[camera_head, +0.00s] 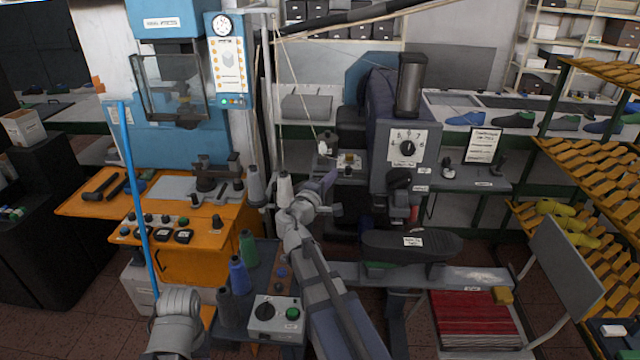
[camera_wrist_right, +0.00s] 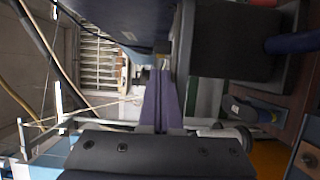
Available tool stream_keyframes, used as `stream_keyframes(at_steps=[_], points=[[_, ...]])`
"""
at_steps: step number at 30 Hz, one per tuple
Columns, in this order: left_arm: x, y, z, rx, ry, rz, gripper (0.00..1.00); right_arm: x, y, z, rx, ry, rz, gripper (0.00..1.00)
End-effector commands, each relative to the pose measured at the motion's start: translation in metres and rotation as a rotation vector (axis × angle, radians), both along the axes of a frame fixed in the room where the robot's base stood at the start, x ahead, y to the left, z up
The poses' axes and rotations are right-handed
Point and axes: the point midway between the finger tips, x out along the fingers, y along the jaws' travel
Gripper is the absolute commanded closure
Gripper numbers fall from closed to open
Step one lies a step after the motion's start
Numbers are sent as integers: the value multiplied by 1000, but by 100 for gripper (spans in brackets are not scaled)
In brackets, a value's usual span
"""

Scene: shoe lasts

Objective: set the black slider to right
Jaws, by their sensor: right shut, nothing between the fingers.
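A small pale plate with a dark piece (camera_head: 349,160) sits on the machine behind my right gripper; it may be the black slider, but it is too small to be sure or to tell its position. My right gripper (camera_head: 331,177) is shut and empty, pointing forward just in front of and below this plate. In the right wrist view its two long fingers (camera_wrist_right: 159,78) lie together, with blurred machine parts beyond the tips. Of my left arm, only a pale link shows at the bottom left of the head view; its gripper does not show.
The sewing machine's dial panel (camera_head: 408,147) and dark cylinder (camera_head: 410,84) stand right of my right gripper. Thread cones (camera_head: 285,189) stand close on its left. A box with a black knob and green button (camera_head: 277,315) is below. An orange bench (camera_head: 185,255) is at left.

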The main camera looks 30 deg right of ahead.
Motion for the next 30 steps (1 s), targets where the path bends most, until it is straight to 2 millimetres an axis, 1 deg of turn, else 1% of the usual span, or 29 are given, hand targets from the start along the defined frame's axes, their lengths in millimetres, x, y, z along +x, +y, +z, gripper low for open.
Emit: stream_keyframes(at_steps=[1,3,6,20,23,28,30], points=[[0,0,0,0,0,0,56,-2,-6,0,0,0,-1,100],[0,0,0,0,0,0,56,-3,-12,0,0,0,-2,100],[0,0,0,0,0,0,56,-3,-17,0,0,0,0,100],[0,0,0,0,0,0,56,-5,-21,0,0,0,0,100],[0,0,0,0,0,0,56,-11,-30,0,0,0,-3,100],[0,0,0,0,0,0,56,-27,-55,0,0,0,-4,100],[0,0,0,0,0,0,56,-30,-60,0,0,0,-1,100]])
